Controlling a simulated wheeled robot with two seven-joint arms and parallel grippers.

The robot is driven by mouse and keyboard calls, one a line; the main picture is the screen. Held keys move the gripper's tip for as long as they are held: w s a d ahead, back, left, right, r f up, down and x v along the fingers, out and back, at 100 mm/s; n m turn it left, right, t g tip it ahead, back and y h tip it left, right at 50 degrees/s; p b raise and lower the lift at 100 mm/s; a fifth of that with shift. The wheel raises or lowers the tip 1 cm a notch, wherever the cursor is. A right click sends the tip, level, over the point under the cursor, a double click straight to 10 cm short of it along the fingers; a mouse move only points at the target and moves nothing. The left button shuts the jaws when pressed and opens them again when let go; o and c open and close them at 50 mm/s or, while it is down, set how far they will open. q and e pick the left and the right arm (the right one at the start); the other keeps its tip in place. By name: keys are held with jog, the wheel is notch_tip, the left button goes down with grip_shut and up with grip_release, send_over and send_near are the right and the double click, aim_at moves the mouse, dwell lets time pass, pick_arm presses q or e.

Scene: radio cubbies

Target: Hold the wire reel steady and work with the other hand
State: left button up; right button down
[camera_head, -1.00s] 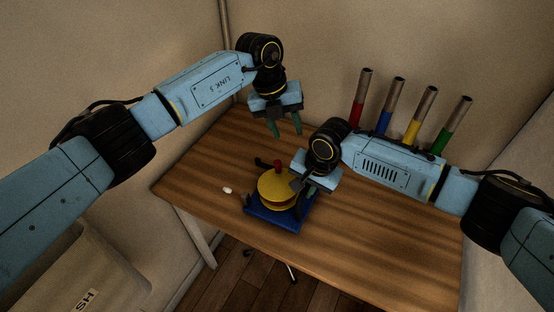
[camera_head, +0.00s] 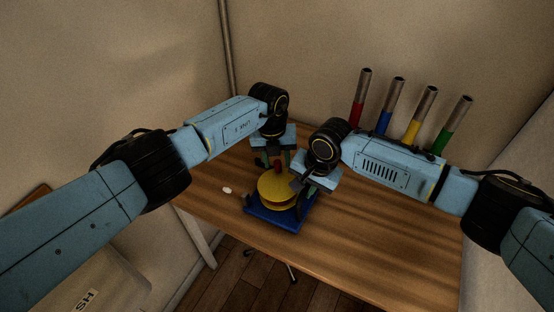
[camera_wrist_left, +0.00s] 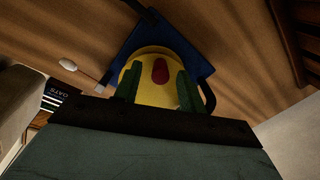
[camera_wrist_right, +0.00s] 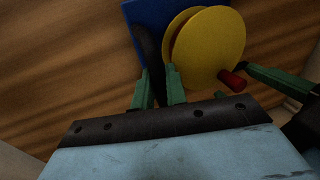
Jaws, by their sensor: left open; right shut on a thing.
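The wire reel (camera_head: 275,188) is a yellow spool with a red knob (camera_wrist_left: 160,71) on top. It sits on a blue base (camera_head: 270,217) with dark upright parts. My left gripper (camera_head: 273,162) is open above the reel. In the left wrist view its green fingers (camera_wrist_left: 158,85) stand on either side of the red knob, with gaps visible. My right gripper (camera_head: 310,186) is at the reel's right side. In the right wrist view it is shut on a black upright part (camera_wrist_right: 148,48) beside the spool. Its fingertips are partly hidden in the head view.
A small white-ended piece (camera_head: 227,190) lies left of the base. Several tubes with coloured lower bands (camera_head: 393,108) stand at the back right. The wooden table (camera_head: 370,235) is clear at the front right. A pale bin-like object (camera_head: 100,285) is at lower left.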

pick_arm(q)
jog(key=shift+f, duration=0.3)
jog(key=shift+c, duration=0.2)
grip_shut()
jog(key=shift+s+d+r+m, duration=0.1)
jog(key=shift+d+m, duration=0.2)
jog(key=shift+m, duration=0.5)
jog(key=shift+d+m, duration=0.3)
jog(key=shift+m, duration=0.5)
jog(key=shift+o, duration=0.2)
grip_release()
notch_tip(320, 180, up, 12)
jog(key=a, duration=0.1)
jog(key=shift+a, duration=0.15)
